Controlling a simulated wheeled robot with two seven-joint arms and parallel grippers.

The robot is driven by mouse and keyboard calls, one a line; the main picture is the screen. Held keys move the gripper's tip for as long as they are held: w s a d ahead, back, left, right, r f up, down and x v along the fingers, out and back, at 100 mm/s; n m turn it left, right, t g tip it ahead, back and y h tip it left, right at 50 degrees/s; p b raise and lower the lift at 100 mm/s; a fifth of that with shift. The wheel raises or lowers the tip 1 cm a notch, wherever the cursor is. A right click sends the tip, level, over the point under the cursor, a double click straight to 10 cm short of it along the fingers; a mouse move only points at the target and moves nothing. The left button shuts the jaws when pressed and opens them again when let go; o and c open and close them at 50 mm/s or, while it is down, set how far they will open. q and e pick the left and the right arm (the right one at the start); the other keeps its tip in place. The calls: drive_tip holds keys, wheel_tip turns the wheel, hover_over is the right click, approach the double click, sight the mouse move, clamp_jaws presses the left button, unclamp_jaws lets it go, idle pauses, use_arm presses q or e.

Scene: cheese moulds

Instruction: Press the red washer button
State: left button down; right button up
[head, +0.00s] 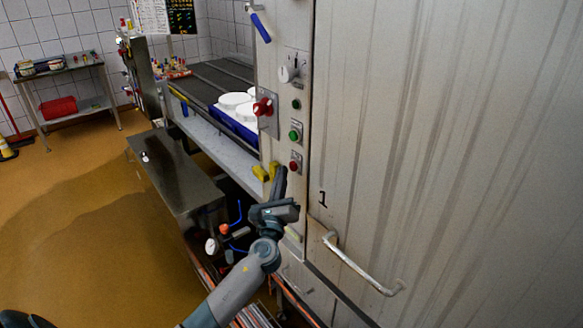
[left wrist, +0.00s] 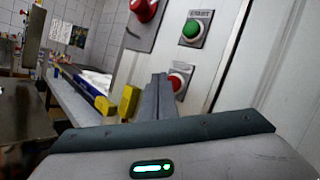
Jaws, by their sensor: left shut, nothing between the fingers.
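The red washer button (head: 293,166) sits low on the metal control panel, below a green button (head: 295,135). In the left wrist view the red button (left wrist: 176,82) shows just beyond the fingertips, partly covered by them, with the green button (left wrist: 192,29) above. My left gripper (head: 280,175) is shut and empty, its fingers pointing up just left of and below the red button. In the left wrist view its fingers (left wrist: 158,92) are together. I cannot tell whether they touch the button or panel. My right gripper is not in view.
A red rotary switch (head: 264,106) and a grey knob (head: 288,73) sit higher on the panel. A door handle (head: 360,264) juts out at the lower right. White moulds in a blue tray (head: 232,124) stand on the conveyor at left. Yellow blocks (head: 267,172) edge the bench.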

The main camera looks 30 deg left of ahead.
use_arm(q)
drive_tip(key=shift+s+a+p, duration=0.1)
drive_tip(key=shift+s+a, duration=0.2)
drive_tip(key=shift+s, duration=0.45)
drive_tip(key=shift+s+a+p, duration=0.15)
drive_tip(key=shift+s+a, duration=0.2)
drive_tip(key=shift+s, duration=0.45)
drive_tip(key=shift+s+a+p, duration=0.1)
drive_tip(key=shift+s+a, duration=0.2)
drive_tip(key=shift+s, duration=0.45)
drive_tip(key=shift+f, duration=0.1)
